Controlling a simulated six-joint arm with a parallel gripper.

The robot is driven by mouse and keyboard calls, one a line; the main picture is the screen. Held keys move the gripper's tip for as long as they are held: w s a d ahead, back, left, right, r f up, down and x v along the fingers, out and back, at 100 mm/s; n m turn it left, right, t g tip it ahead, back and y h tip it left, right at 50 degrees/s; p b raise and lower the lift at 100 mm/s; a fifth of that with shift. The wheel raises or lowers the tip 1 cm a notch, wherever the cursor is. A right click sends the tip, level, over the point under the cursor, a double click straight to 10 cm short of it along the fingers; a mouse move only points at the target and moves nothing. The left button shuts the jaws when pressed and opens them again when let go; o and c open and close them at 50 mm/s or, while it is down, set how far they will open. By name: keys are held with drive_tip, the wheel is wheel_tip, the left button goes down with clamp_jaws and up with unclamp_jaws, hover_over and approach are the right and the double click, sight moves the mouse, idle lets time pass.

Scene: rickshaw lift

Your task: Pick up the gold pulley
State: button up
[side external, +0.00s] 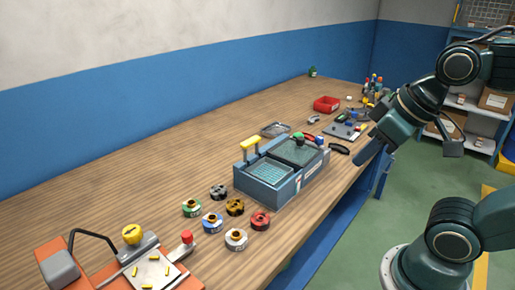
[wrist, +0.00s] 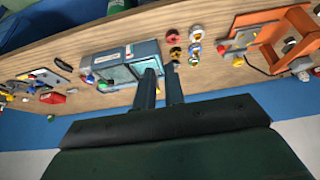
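The gold pulley (side external: 235,207) sits on the wooden bench among several small pulleys, between the black one (side external: 218,191) and the red one (side external: 260,221), with the blue one (side external: 212,221) beside it. In the wrist view the gold pulley (wrist: 175,51) shows just beyond the right fingertip. My gripper (side external: 366,152) is high at the right in the side view, well away from the pulleys, pointing down and left. In the wrist view my gripper (wrist: 160,72) shows two dark fingers with a gap between them and nothing held.
A blue-grey machine with two trays (side external: 262,188) stands close right of the pulleys. Green (side external: 191,207) and white (side external: 236,239) pulleys are near. An orange fixture (side external: 82,262) is at the front left. A red bin (side external: 327,104) and tools lie farther back. Bare bench lies behind the pulleys.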

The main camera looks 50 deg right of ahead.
drive_tip(key=o, duration=1.2)
drive_tip(key=shift+o, duration=0.2)
drive_tip(key=w+a+n+g, duration=0.25)
drive_tip(key=w+n, duration=0.65)
drive_tip(key=w, duration=0.7)
drive_tip(key=w+a+f+n+g, duration=0.1)
drive_tip(key=w+f+n+g, duration=0.2)
drive_tip(key=w+f+n, duration=0.6)
drive_tip(key=w+f, duration=0.4)
drive_tip(key=w, duration=0.1)
drive_tip(key=shift+w+a+f, duration=0.15)
drive_tip(key=shift+w+a, duration=0.1)
drive_tip(key=shift+a, duration=0.1)
